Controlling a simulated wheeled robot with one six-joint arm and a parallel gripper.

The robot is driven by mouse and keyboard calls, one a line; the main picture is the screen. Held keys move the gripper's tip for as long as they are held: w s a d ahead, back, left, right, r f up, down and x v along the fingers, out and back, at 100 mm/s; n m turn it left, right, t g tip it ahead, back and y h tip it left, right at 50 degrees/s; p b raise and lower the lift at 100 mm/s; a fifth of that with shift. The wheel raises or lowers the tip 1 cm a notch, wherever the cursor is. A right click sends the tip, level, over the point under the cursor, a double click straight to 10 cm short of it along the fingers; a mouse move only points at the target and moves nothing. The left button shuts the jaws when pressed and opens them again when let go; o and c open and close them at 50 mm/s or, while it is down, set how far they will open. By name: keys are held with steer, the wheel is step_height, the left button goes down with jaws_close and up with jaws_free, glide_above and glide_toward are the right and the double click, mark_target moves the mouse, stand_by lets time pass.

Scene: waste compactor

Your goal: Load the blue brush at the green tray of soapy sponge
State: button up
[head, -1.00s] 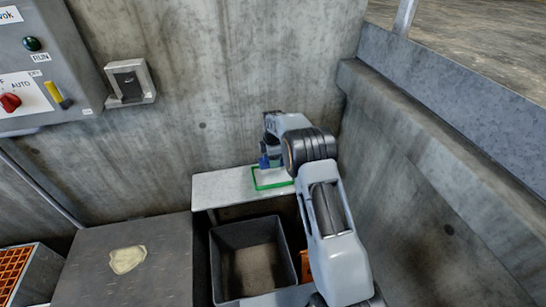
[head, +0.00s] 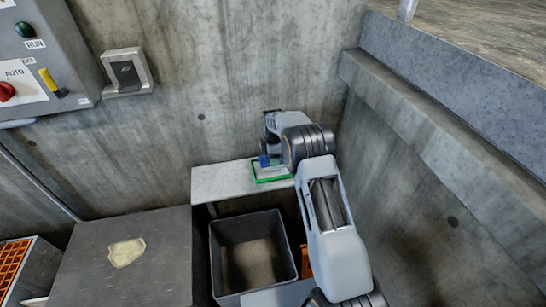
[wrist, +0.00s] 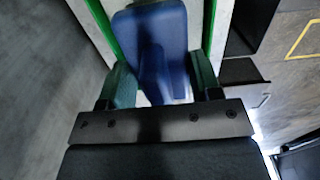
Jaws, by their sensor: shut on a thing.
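The green tray (head: 258,181) lies on the pale shelf against the concrete wall, with a pale inside. The blue brush (head: 264,161) shows as a small blue piece at my gripper, over the tray. In the wrist view the blue brush (wrist: 162,50) sits between the two fingers of my gripper (wrist: 165,85), which is shut on it. Green tray edges (wrist: 105,32) show beside the brush there. The arm hides part of the tray in the head view. I cannot tell whether the brush touches the sponge.
A dark open bin (head: 222,270) stands below the shelf (head: 222,184). A grey box top with a pale stain (head: 127,252) is at left. A control panel (head: 40,60) and a switch (head: 125,72) are on the wall. A concrete ledge (head: 430,110) bounds the right.

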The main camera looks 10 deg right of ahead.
steer(key=shift+f+b, duration=0.35)
steer(key=shift+f, duration=0.2)
stand_by(1.4)
steer(key=shift+r, duration=0.15)
steer(key=shift+r+p, duration=2.2)
steer(key=shift+r, duration=1.25)
steer(key=shift+f, duration=0.1)
